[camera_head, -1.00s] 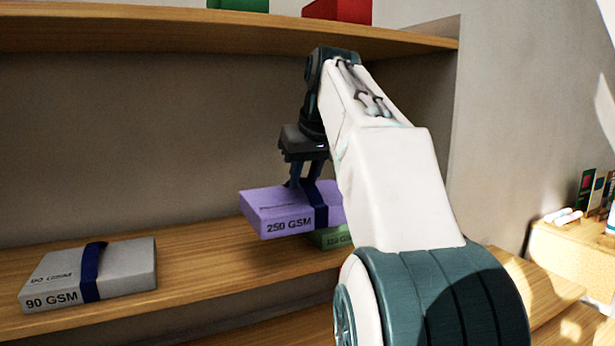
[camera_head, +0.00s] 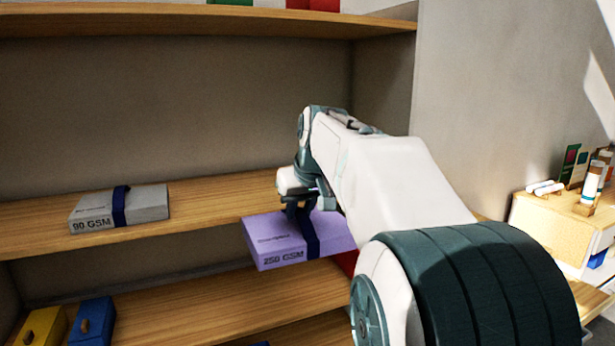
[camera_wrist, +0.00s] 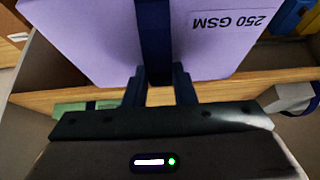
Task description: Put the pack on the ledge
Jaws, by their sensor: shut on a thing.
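The purple pack (camera_head: 285,240), marked 250 GSM with a dark blue band, hangs from my gripper (camera_head: 302,208) in the head view. My gripper is shut on its band. The pack is in front of the middle shelf (camera_head: 215,207), near that shelf's front edge, and hides part of it. In the wrist view the purple pack (camera_wrist: 95,35) fills the upper middle, with the fingers (camera_wrist: 160,88) at its band. I cannot tell which surface is the ledge.
A grey 90 GSM pack (camera_head: 150,204) lies on the middle shelf at left. A green pack (camera_wrist: 85,108) shows in the wrist view. Yellow (camera_head: 42,328) and blue (camera_head: 92,322) boxes sit on the lower shelf. A side table (camera_head: 550,235) stands at right.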

